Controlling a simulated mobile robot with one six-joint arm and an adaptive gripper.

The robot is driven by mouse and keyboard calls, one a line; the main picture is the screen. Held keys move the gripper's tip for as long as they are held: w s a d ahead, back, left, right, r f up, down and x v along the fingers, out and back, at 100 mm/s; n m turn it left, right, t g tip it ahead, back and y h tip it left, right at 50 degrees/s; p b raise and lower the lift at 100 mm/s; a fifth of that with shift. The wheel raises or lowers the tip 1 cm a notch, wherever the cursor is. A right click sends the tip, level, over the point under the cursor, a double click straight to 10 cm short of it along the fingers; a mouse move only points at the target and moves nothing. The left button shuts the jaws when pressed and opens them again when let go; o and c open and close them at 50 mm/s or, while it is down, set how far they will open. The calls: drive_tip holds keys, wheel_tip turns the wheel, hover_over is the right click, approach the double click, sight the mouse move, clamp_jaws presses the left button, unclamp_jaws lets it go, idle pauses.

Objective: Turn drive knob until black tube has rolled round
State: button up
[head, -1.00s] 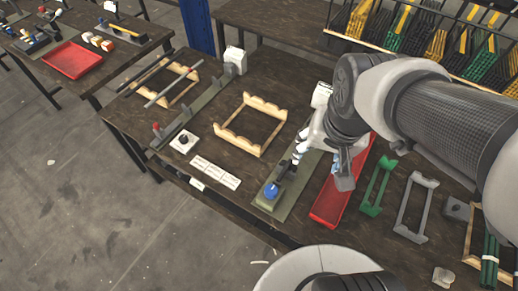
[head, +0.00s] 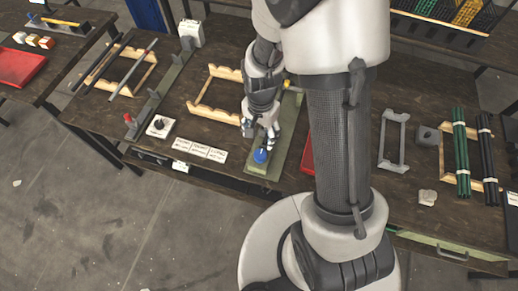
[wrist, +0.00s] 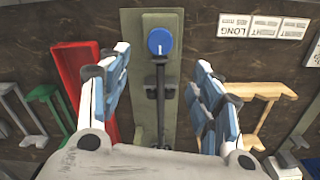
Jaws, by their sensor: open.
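A round blue knob (head: 261,155) with a white line on its face (wrist: 161,42) is at the near end of a grey-green base plate (head: 268,170). A slim black rod (wrist: 160,85) runs from the knob along the plate, past a small dark bracket (wrist: 152,92); its far part is hidden by my gripper body. My gripper (wrist: 162,58) is open and empty, one finger on each side of the plate, apart from the knob. In the head view my gripper (head: 262,131) is just behind the knob. I cannot tell which piece is the black tube.
A red tray (wrist: 82,80) and grey rack (head: 393,140) stand right of the plate in the head view. A wooden frame (head: 212,95) and white label cards (head: 200,149) are on its left.

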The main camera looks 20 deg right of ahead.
sight(261, 155)
wheel_tip(261, 155, down, 13)
drive_tip(key=b, duration=0.3)
drive_tip(key=shift+c, duration=0.4)
drive_tip(key=c, duration=1)
drive_tip(key=shift+n, duration=0.3)
drive_tip(key=shift+n+b, duration=0.35)
drive_tip(key=shift+n, duration=2.45)
